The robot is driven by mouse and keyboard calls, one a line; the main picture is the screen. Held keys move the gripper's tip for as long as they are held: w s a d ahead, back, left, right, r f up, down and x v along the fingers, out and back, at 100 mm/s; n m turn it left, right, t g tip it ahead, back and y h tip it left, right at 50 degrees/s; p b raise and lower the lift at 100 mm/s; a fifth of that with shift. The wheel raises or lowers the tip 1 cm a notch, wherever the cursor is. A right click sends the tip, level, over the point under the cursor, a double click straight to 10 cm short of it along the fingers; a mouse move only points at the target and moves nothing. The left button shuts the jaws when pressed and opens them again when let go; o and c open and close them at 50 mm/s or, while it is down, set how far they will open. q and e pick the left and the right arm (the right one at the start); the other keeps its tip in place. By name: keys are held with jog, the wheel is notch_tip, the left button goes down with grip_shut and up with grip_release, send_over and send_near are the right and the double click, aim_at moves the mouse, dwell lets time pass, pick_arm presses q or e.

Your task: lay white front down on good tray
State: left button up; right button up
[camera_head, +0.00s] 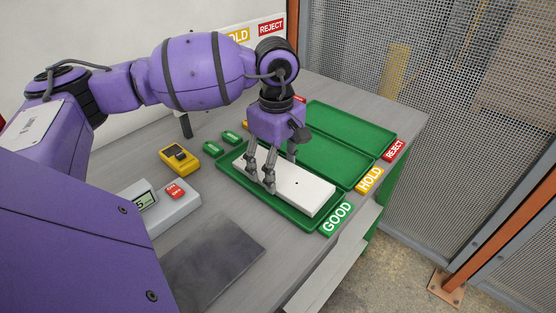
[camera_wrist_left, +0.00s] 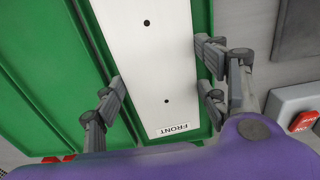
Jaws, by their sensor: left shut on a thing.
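A white front panel (camera_head: 297,190) lies flat, face showing two dark holes, in or just over the green tray marked GOOD (camera_head: 236,180). In the left wrist view the white front (camera_wrist_left: 150,60) shows a FRONT label at its lower end. My left gripper (camera_head: 268,180) points down at the panel's left end, fingers on both long sides, shut on it. In the left wrist view the fingers (camera_wrist_left: 160,88) straddle the panel. I cannot tell whether the panel touches the tray floor. My right gripper is not in view.
The HOLD tray (camera_head: 338,160) and REJECT tray (camera_head: 352,128) lie behind the GOOD tray and look empty. A yellow meter (camera_head: 180,158), a grey device with a display (camera_head: 170,212) and a dark mat (camera_head: 213,262) are on the table. A mesh fence (camera_head: 480,130) stands at right.

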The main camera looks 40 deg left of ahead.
pick_arm(q)
jog(key=shift+s+f, duration=0.1)
jog(key=shift+f, duration=0.15)
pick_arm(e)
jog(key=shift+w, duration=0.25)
pick_arm(q)
jog(key=o, duration=1.6)
jog(key=shift+c, duration=0.2)
jog(key=o, duration=0.5)
jog(key=shift+a, duration=0.2)
jog(key=shift+o, duration=0.2)
jog(key=shift+d, duration=0.1)
jog(key=shift+r, duration=0.35)
notch_tip(320, 180, up, 11)
jog(key=shift+r, duration=0.2)
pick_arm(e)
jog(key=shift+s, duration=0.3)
